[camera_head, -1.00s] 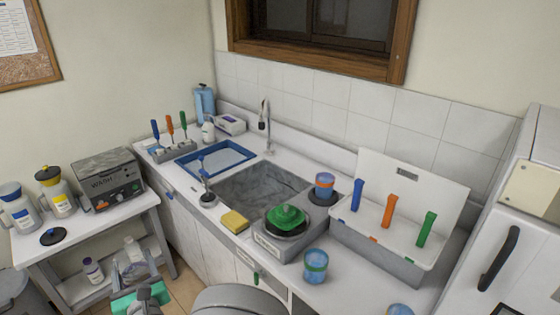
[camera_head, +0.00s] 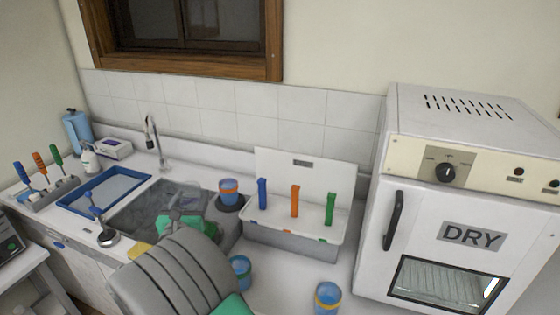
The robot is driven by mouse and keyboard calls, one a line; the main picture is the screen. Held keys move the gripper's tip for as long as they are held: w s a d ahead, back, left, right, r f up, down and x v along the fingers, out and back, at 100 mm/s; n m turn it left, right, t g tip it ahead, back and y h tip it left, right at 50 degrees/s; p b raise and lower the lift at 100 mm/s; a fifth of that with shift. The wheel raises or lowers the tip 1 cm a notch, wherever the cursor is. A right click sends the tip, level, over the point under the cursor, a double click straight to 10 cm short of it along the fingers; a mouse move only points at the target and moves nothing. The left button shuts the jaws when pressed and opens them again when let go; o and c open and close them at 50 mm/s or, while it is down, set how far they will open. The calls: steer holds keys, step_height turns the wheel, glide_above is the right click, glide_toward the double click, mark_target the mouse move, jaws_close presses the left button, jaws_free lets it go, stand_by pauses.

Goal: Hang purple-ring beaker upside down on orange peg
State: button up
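The orange peg (camera_head: 295,201) stands upright in the middle of a white rack (camera_head: 290,240), between a blue peg (camera_head: 262,193) and a green peg (camera_head: 330,208). No beaker hangs on these pegs. I cannot make out a purple-ring beaker. My gripper (camera_head: 184,200) appears small and partly hidden beyond my grey arm, over the sink's right side, left of the rack. Pale, see-through shapes show around it; I cannot tell whether it holds anything.
An orange-ring beaker (camera_head: 229,188) stands on a black pad left of the rack. A green-ring beaker (camera_head: 240,270) and a yellow-ring beaker (camera_head: 327,297) stand on the counter in front. The DRY oven (camera_head: 450,220) bounds the right; the sink (camera_head: 140,215) lies left.

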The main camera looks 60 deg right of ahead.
steer(key=s+d+r+m+g+h, duration=0.1)
steer(key=s+d+r+m+g, duration=0.15)
steer(key=s+d, duration=0.4)
steer(key=s+d+r+m+g+h, duration=0.15)
steer(key=s+d+g, duration=0.25)
steer(key=d, duration=0.5)
steer(key=r+m+g+p, duration=0.1)
steer(key=m+g, duration=0.2)
steer(key=g, duration=0.1)
glide_above(293, 200)
steer(key=d, duration=0.2)
steer(key=shift+d, duration=0.15)
step_height(293, 200, down, 11)
steer(key=b, duration=0.9)
steer(key=shift+s+d, duration=0.15)
steer(key=shift+f, duration=0.25)
steer(key=shift+a, duration=0.2)
steer(key=shift+f, duration=0.45)
